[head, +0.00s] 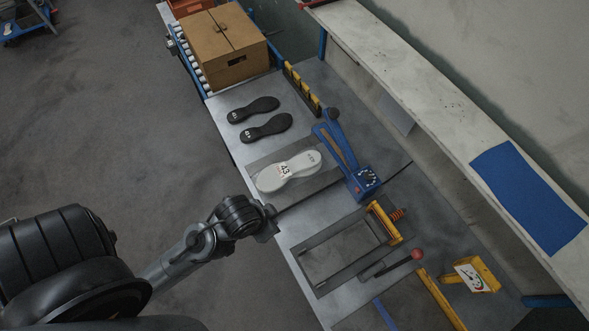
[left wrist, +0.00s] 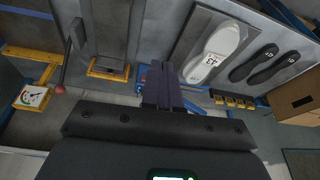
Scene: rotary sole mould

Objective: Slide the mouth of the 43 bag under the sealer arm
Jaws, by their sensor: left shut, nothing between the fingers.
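A white sole marked 43 (head: 289,171) lies flat on a grey plate, its right end pointing toward the blue sealer (head: 363,183). The clear film and mouth of the bag cannot be made out. The sealer's long blue arm (head: 336,146) lies just right of the sole; whether it is raised is unclear. My left gripper (head: 268,222) is shut and empty, below the sole near the table's front edge. In the left wrist view its fingers (left wrist: 163,86) are together, and the white sole (left wrist: 214,56) is to their right. The sealer is mostly hidden behind them there. My right gripper is not in view.
Two black soles (head: 253,110) lie beyond the white one. A cardboard box (head: 223,47) stands at the back on rollers. A yellow-ended frame (head: 345,250), a red-knobbed lever (head: 416,255) and a yellow gauge (head: 472,277) are nearer. A yellow-black rack (head: 302,90) stands behind the soles.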

